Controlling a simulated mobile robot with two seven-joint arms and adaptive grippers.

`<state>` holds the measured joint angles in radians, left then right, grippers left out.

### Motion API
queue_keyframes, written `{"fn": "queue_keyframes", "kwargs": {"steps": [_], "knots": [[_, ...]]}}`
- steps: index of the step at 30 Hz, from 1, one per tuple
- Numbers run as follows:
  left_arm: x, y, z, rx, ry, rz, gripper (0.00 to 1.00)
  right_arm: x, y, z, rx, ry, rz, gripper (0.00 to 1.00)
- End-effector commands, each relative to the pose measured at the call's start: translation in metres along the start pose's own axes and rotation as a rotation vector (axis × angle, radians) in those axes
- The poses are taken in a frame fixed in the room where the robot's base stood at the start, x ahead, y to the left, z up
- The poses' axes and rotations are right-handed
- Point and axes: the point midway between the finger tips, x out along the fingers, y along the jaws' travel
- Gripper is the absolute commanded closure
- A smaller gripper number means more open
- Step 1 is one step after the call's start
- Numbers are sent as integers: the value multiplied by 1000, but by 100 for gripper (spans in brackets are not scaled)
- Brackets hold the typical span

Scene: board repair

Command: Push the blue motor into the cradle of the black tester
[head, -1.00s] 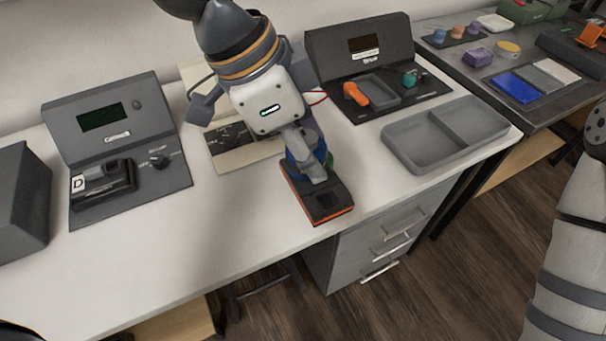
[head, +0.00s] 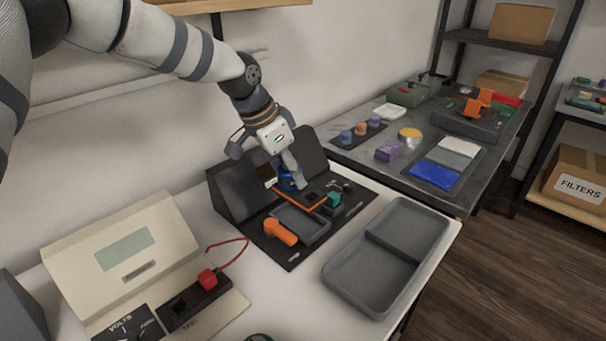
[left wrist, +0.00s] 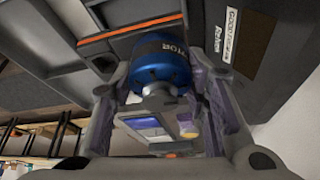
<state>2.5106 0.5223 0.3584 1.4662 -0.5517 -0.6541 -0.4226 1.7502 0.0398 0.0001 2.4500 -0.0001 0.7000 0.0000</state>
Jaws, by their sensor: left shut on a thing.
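My left gripper (head: 289,176) is shut on the blue motor (head: 292,181), over the back right part of the black tester (head: 235,187). In the left wrist view the blue motor (left wrist: 161,62) sits between the fingers, with white lettering on its side. A black board with an orange edge (head: 305,202) is against the motor; its orange edge (left wrist: 135,35) also shows in the wrist view. The tester's grey cradle (head: 303,224) looks empty and lies in front of the board. Whether the board touches the tester I cannot tell. My right gripper is out of view.
An orange lever (head: 281,232) stands left of the cradle, and a teal knob (head: 334,199) right of it. A grey two-part tray (head: 372,275) lies in front. A cream volt meter (head: 130,240) with a red lead stands left. A second table (head: 450,195) holds coloured parts.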

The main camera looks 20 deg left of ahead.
Motion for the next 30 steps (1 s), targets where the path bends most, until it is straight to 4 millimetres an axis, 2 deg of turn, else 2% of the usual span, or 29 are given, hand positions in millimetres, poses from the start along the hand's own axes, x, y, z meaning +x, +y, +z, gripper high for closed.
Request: {"fn": "queue_keyframes", "kwargs": {"steps": [6,12,30], "knots": [[27,1,11,-2,-5,5,88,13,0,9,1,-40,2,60],[41,1,17,0,-1,2,88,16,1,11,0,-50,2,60],[46,1,18,2,2,1,88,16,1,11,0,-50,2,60]]}}
